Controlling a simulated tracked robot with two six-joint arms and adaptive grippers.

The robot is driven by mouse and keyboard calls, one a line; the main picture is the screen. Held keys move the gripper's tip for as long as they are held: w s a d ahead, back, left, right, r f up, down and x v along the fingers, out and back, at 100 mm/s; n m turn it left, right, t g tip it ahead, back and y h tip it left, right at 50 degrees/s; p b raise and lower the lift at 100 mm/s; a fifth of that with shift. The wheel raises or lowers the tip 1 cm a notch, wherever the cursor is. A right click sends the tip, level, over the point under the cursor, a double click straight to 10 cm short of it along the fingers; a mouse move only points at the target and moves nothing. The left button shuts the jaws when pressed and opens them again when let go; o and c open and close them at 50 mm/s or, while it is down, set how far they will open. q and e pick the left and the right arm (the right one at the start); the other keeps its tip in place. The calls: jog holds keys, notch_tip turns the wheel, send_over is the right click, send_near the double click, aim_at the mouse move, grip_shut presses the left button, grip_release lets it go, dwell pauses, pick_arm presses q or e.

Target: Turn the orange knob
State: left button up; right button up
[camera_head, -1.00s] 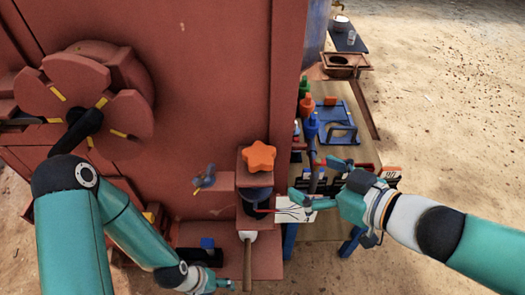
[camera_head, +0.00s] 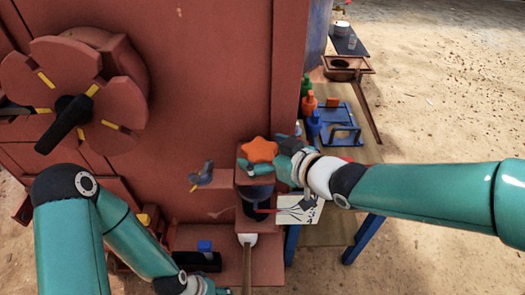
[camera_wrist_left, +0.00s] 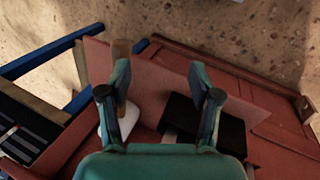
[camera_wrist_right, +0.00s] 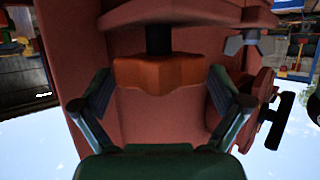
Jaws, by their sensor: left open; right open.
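The orange knob (camera_head: 260,150) is star-shaped and sits on top of a red bracket on the crusher. My right gripper (camera_head: 279,158) is at the knob's right side in the head view, its fingers partly hidden. In the right wrist view the knob (camera_wrist_right: 158,74) lies between the spread fingers of my right gripper (camera_wrist_right: 158,90), with a visible gap on each side. My left gripper (camera_wrist_left: 161,80) is open and empty, low over the crusher's ledge; in the head view only a bit of it shows at the bottom edge.
A large red wheel (camera_head: 120,75) with yellow marks is at the left. A grey wing-shaped knob (camera_head: 203,175) is left of the bracket. Below are a black box with a blue button (camera_head: 205,246) and a wooden-handled tool (camera_head: 247,265). A table with a blue rack (camera_head: 340,128) stands right.

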jog(key=c, duration=1.2)
jog(key=shift+o, duration=0.2)
jog(key=shift+r+p, duration=0.15)
jog(key=shift+p, duration=0.3)
jog(key=n+g+y+p, duration=0.1)
jog(key=p, duration=0.2)
jog(key=n+g+y+p, duration=0.1)
jog(key=p, duration=0.2)
jog(key=n+g+y+p, duration=0.1)
jog(key=n+g+p, duration=0.1)
jog(key=p, duration=0.2)
jog(key=shift+w+d+r, duration=0.1)
jog(key=shift+w+r, duration=0.05)
jog(key=shift+w, duration=0.1)
jog(key=shift+n+g, duration=0.4)
jog(key=shift+n, duration=0.1)
jog(key=shift+w+f+n+g+y+p, duration=0.15)
jog(key=shift+n+g+y+p, duration=0.1)
jog(key=shift+n+g, duration=0.3)
jog(key=shift+s+f+n+g+y+p, duration=0.1)
jog(key=shift+n+g+y, duration=0.15)
jog(key=shift+n+g, duration=0.25)
jog(key=n+g, duration=0.3)
jog(key=g, duration=0.1)
jog(key=shift+w+f, duration=0.1)
jog(key=shift+w, duration=0.05)
jog(key=shift+n+g, duration=1.55)
jog(key=shift+g, duration=0.1)
